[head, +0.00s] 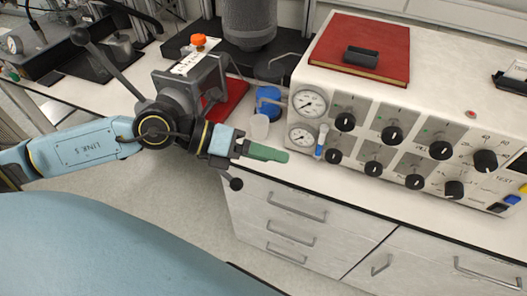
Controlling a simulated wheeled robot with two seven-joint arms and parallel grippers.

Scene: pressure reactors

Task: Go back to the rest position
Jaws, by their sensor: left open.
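My left gripper (264,152) reaches in from the left over the front edge of the bench. Its green-tipped finger points right, near the front of the white control box (310,137). The fingers overlap in this view, so the gap between them is hard to see. I see nothing held in it. My right gripper is not in view.
The control box has gauges, several black knobs and a red book (362,35) on top. White drawers (297,211) are below. Open floor (185,200) lies left of them.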

